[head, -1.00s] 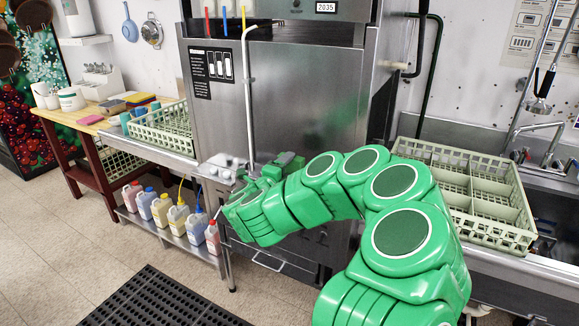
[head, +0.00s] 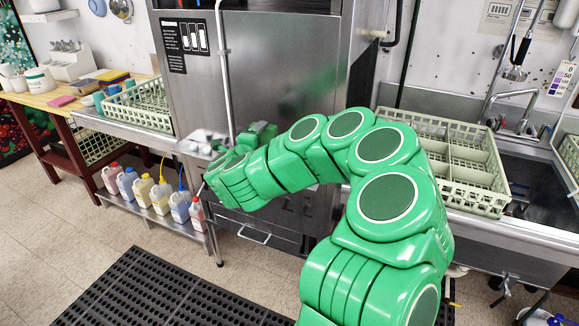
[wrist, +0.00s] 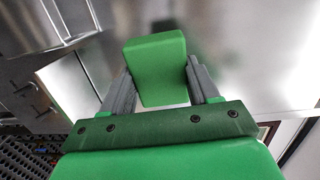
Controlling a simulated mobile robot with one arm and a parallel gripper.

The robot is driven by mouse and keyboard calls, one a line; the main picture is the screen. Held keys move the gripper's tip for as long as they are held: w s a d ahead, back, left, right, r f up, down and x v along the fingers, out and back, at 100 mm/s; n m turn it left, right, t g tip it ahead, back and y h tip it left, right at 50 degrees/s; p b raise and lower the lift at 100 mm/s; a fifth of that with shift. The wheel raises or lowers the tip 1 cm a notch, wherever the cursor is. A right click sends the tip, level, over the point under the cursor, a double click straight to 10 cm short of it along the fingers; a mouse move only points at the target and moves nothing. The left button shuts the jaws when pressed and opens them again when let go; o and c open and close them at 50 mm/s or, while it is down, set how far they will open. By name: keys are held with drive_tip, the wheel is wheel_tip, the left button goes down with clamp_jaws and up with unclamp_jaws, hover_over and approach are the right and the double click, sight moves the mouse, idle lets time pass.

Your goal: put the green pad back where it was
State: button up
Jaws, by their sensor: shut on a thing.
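The green pad (wrist: 157,58) is a plain green block in the wrist view. My gripper (wrist: 160,84) is shut on it, with one grey finger at each side. The pad is held up in front of a smooth steel surface. In the head view my arm reaches left across the front of the steel dish machine (head: 283,75). There my gripper end is small and partly covered by my own arm, and I cannot make out the pad.
A wooden table (head: 28,97) at the left holds a pink pad (head: 61,101), other pads and tubs. A pale rack (head: 140,107) stands on the left counter, with several jugs (head: 160,197) below. Another rack (head: 470,180) is beside the right sink (head: 535,185). A black mat (head: 160,290) covers the floor.

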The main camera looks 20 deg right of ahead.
drive_tip(key=shift+w+a+r+n+g+y, duration=0.7)
drive_tip(key=shift+w+a+r+n+y, duration=0.95)
drive_tip(key=shift+w+a+n+y, duration=2.9)
drive_tip(key=s+d+f+n+g+y, duration=0.45)
drive_tip(key=s+d+n+g, duration=0.2)
drive_tip(key=s+g, duration=0.4)
drive_tip(key=s+d+r+n+g+h, duration=0.1)
drive_tip(key=s+d, duration=0.3)
drive_tip(key=s, duration=0.3)
drive_tip(key=s+d+g+h, duration=0.1)
drive_tip(key=s+d+h, duration=0.1)
drive_tip(key=s+d, duration=0.35)
drive_tip(key=w+f, duration=0.2)
drive_tip(key=w, duration=0.1)
drive_tip(key=w+d+f, duration=0.1)
drive_tip(key=w+f, duration=0.2)
drive_tip(key=w, duration=0.1)
drive_tip(key=w+d+f, duration=0.1)
drive_tip(key=w+f, duration=0.2)
drive_tip(key=w, duration=0.1)
drive_tip(key=shift+w, duration=0.15)
drive_tip(key=shift+w+d+f, duration=0.1)
drive_tip(key=shift+w+f, duration=0.65)
drive_tip(key=shift+f, duration=1.65)
